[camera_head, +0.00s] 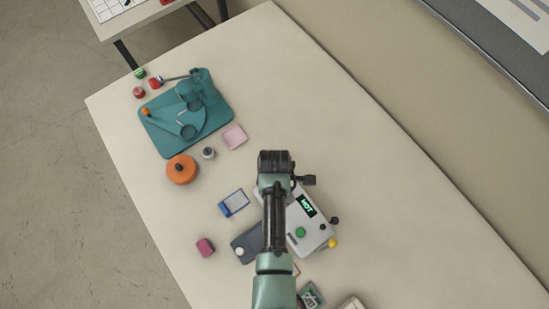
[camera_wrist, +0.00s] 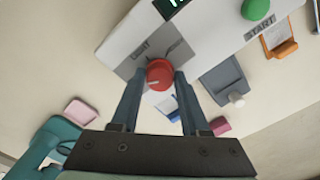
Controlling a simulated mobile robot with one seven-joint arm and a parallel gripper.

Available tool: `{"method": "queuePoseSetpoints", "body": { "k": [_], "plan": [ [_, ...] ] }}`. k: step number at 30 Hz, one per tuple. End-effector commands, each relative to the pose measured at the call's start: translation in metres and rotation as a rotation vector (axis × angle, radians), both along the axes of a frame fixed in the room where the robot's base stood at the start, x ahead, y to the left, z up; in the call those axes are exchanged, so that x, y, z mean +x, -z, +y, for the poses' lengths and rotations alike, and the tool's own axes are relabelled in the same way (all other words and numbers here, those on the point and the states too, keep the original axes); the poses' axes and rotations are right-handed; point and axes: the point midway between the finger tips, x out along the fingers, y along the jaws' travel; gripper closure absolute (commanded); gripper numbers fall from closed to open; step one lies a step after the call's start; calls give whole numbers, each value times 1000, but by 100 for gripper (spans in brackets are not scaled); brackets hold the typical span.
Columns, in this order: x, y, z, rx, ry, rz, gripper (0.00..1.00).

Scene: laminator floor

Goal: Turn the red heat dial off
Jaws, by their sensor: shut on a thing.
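The red heat dial (camera_wrist: 160,74) is a round knob with a white pointer line, on a grey patch at the edge of the white laminator (camera_wrist: 118,38). In the wrist view my gripper (camera_wrist: 159,80) is shut on the dial, one finger on each side. The pointer line runs toward the left finger. In the head view the laminator (camera_head: 323,232) lies partly under my arm, with a lit display (camera_head: 307,206) reading HOT. The dial and my fingertips are hidden there behind my arm.
A green START button (camera_head: 300,232) is on the laminator. A grey tray (camera_head: 246,236) adjoins it. A blue-edged card holder (camera_head: 234,203), pink block (camera_head: 205,247), orange disc (camera_head: 182,169) and teal stand (camera_head: 205,128) lie left. The table's right side is clear.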

Motion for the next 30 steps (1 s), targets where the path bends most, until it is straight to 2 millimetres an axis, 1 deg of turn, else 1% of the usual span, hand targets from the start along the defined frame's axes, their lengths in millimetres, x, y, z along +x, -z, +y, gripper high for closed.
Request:
{"method": "queuePoseSetpoints", "body": {
  "k": [17,18,20,21,22,30],
  "plan": [
    [1,0,1,2,-31,-2,100],
    [1,0,1,2,-31,-2,48],
    [1,0,1,1,-30,-2,37],
    [1,0,1,1,-30,-2,30],
    [1,0,0,1,-30,-1,25],
    [0,0,0,1,-28,0,25]
  ]
}}
